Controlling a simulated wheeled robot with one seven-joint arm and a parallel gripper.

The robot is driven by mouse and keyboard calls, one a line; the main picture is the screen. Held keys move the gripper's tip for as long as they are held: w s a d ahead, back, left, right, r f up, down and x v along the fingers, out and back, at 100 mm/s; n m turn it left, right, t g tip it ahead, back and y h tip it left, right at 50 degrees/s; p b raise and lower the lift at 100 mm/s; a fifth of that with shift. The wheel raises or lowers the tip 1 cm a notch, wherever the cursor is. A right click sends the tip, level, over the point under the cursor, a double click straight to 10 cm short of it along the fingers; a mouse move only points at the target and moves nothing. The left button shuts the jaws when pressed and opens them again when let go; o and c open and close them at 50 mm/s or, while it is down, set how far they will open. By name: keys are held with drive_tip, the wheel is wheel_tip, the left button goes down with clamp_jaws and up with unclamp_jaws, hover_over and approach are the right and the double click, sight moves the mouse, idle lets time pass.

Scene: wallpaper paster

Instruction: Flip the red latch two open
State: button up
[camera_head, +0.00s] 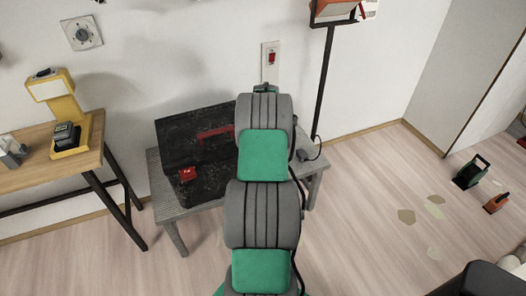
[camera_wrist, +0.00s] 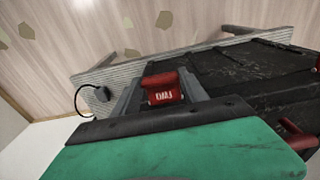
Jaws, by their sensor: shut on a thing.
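A black case (camera_head: 180,140) lies on a grey table, with a red handle (camera_head: 214,132) on it and a red latch (camera_head: 187,174) on its left part. My arm covers the right part of the case in the head view, and my gripper is hidden there. In the wrist view, my gripper (camera_wrist: 162,86) has its two dark fingers on either side of a red latch (camera_wrist: 163,90) with white lettering, and is shut on it. The black case (camera_wrist: 240,68) shows behind and to the right. I cannot tell whether the held latch is flipped open.
The grey table (camera_head: 200,208) stands against the wall. A wooden table (camera_head: 35,170) with a yellow device (camera_head: 65,110) is at the left. A black lamp pole (camera_head: 323,85) stands to the right of my arm.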

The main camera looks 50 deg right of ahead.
drive_tip(key=o, duration=1.4)
drive_tip(key=r, duration=0.7)
drive_tip(key=shift+s+a+r+b, duration=0.15)
drive_tip(key=shift+s+r+b, duration=0.1)
drive_tip(key=shift+r+b, duration=0.1)
